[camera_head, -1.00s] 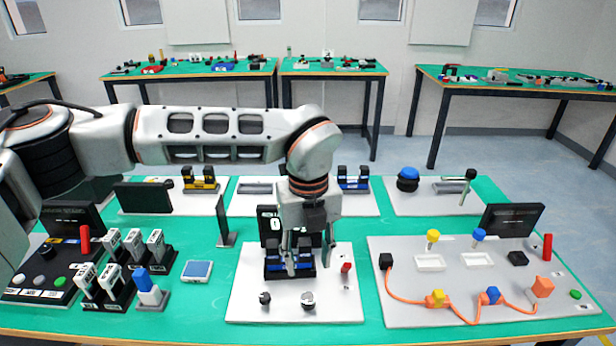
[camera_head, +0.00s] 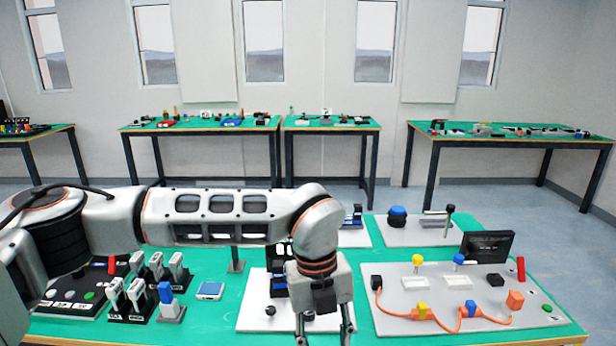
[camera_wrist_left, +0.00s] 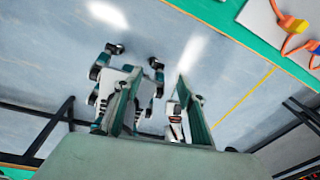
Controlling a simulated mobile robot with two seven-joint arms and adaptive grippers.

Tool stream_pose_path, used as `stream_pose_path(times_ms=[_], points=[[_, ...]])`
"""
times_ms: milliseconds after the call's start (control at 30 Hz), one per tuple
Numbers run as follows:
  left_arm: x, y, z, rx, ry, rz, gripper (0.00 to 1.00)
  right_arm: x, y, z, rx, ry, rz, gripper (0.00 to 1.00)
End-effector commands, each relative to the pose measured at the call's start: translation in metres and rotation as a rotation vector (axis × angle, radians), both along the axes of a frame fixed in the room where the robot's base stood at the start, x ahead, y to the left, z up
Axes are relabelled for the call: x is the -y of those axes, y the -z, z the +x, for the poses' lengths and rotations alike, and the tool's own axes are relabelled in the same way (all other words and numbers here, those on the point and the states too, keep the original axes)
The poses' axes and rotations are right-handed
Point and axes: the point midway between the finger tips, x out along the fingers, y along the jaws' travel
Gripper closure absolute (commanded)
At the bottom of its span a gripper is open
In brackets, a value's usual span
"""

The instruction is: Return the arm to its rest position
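My left arm reaches in from the left across the near green table (camera_head: 215,318). My left gripper (camera_head: 325,335) hangs at the bottom of the head view, in front of the middle white board (camera_head: 256,298). Its two fingers are apart with nothing held between them. In the left wrist view the open left gripper (camera_wrist_left: 160,76) has the grey floor (camera_wrist_left: 225,55) behind its fingers. The arm and gripper hide part of the middle board and its black-and-blue fixture. My right gripper is not in view.
A grey board (camera_head: 395,298) with an orange cable (camera_head: 390,311) lies to the right. Several black-and-white switch blocks (camera_head: 155,267) and a blue-screened device (camera_head: 210,290) are on the left. The table edge (camera_wrist_left: 235,18) is at the wrist view's upper right.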

Motion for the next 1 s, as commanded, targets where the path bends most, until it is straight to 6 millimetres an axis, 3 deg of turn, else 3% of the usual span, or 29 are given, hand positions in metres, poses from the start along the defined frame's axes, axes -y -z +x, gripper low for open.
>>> stream_pose_path(times_ms=[133, 300, 433, 567, 667, 767, 900, 1000], points=[[0.039, 0.015, -0.043, -0.124, 0.087, -0.16, 0.6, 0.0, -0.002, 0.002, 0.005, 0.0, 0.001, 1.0], [0.092, 0.014, -0.099, -0.281, 0.178, -0.416, 0.6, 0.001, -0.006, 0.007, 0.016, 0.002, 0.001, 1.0], [0.134, -0.009, -0.143, -0.414, 0.212, -0.69, 0.6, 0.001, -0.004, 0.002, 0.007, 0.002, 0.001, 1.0], [0.165, -0.046, -0.166, -0.518, 0.185, -0.984, 0.6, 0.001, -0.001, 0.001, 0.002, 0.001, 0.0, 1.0], [0.178, -0.077, -0.167, -0.574, 0.119, -1.203, 0.6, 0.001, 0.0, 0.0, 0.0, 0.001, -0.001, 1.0], [0.181, -0.105, -0.155, -0.605, 0.014, -1.41, 0.6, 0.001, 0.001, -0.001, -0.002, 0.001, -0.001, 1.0], [0.169, -0.128, -0.118, -0.611, -0.198, -1.664, 0.6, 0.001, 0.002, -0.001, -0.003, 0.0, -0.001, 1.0], [0.149, -0.13, -0.083, -0.59, -0.389, -1.808, 0.6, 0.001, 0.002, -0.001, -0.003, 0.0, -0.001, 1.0]])
